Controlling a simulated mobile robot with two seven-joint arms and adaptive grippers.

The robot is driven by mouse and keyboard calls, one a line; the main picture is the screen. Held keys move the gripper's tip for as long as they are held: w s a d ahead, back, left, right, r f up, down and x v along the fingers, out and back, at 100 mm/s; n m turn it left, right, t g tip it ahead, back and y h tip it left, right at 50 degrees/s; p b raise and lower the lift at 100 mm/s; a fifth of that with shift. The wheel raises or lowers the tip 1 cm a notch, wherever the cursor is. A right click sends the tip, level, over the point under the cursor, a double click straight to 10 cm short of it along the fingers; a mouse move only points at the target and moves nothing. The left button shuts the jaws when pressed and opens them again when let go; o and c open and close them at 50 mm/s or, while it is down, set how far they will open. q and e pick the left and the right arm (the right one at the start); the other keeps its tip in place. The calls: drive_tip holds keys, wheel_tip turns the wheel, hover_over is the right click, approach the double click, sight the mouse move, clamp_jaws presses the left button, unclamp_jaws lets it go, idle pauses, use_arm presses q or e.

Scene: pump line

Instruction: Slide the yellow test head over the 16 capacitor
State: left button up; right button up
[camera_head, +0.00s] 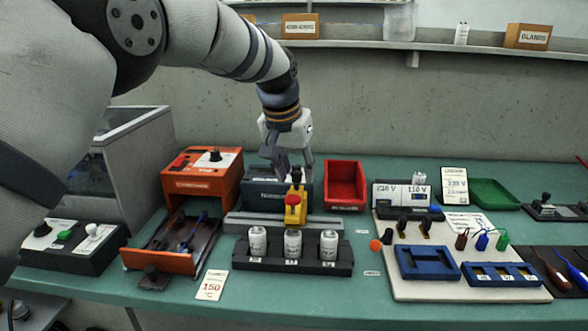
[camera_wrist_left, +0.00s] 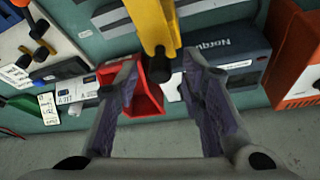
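The yellow test head (camera_head: 293,215), with a red knob on its front and a black top, stands on a grey rail (camera_head: 340,224) behind the capacitors. Three white capacitors, left (camera_head: 257,241), middle (camera_head: 293,243) and right (camera_head: 329,245), stand upright in a black holder (camera_head: 350,266); their labels are too small to read surely. My left gripper (camera_head: 296,176) points down over the test head, fingers apart. In the left wrist view the open fingers (camera_wrist_left: 158,64) show on either side of the yellow arm's black end (camera_wrist_left: 159,68), with gaps. My right gripper is not shown.
A dark instrument box (camera_head: 262,192) and a red bin (camera_head: 345,184) stand behind the rail. An orange unit (camera_head: 202,178) and an orange-fronted tray (camera_head: 160,262) are to the left. A pale board (camera_head: 400,285) with blue fixtures lies to the right.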

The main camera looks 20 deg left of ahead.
use_arm(q)
drive_tip(key=v, duration=1.2)
